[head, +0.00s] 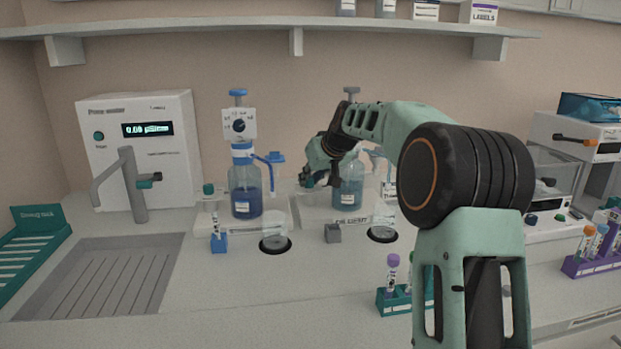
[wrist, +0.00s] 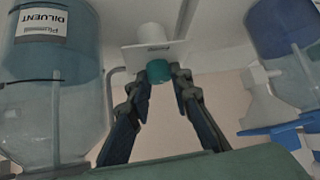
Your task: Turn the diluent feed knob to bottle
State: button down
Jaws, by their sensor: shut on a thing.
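The diluent bottle (head: 348,188) holds pale blue-grey liquid and stands on a white base right of the bottle of darker blue liquid. It is partly behind my arm in the head view, and its label shows upside down in the wrist view (wrist: 48,60). The teal diluent feed knob (wrist: 158,70) sits on a white fitting (wrist: 154,46) beside that bottle. My gripper (wrist: 161,84) is shut on the knob, one finger on each side. In the head view my gripper (head: 308,179) covers the knob, so its pointing direction is hidden.
The blue bottle (head: 245,190) with its dispenser stands close on the left, with another teal knob (head: 208,189) beside it. Glass beakers (head: 275,227) stand in front. A rack (head: 394,302) with a purple-capped tube is near my arm. A shelf (head: 200,33) runs above.

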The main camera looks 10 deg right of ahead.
jog(key=shift+f, duration=0.1)
jog(key=c, duration=1.7)
grip_release()
jog(key=shift+c, duration=0.2)
